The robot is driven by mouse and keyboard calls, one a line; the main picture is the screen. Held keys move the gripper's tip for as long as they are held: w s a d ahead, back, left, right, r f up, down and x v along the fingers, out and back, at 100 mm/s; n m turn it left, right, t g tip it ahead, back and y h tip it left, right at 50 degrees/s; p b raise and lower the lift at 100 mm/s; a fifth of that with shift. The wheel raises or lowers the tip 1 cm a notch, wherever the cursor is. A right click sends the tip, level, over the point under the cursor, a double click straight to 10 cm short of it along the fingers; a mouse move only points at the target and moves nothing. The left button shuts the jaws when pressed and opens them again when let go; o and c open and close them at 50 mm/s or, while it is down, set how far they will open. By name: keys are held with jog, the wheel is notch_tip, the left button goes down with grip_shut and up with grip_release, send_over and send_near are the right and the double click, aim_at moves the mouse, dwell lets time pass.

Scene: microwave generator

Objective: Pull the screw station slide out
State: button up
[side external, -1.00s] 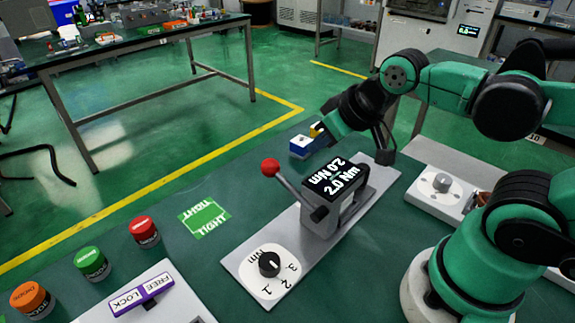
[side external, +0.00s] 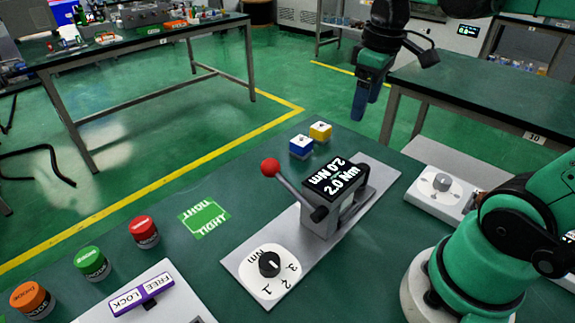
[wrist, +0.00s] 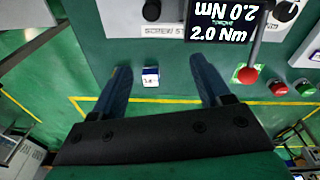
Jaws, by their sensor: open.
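The screw station (side external: 325,200) is a grey base plate carrying a block with a black "2.0 Nm" display (side external: 335,178), a red-ball lever (side external: 270,167) and a dial (side external: 269,263). Its display (wrist: 225,22) and red ball (wrist: 248,74) also show in the wrist view. I cannot tell which part is the slide. My gripper (side external: 366,92) is open and empty, raised beyond the station's far end, pointing down. In the wrist view its fingers (wrist: 160,64) are spread apart, with a blue-and-white block (wrist: 151,78) seen between them, below and not touching.
Red (side external: 144,232), green (side external: 92,263) and orange (side external: 32,299) buttons and a purple FREE/LOCK switch (side external: 141,295) are at the left. A knob panel (side external: 440,184) is at the right.

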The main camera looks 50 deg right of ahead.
jog(key=d+g, duration=0.1)
jog(key=d, duration=0.1)
send_over(363, 166)
jog(key=shift+n, duration=0.3)
notch_tip(363, 166, down, 9)
jog(key=shift+r, duration=0.2)
jog(key=shift+f, duration=3.05)
grip_shut()
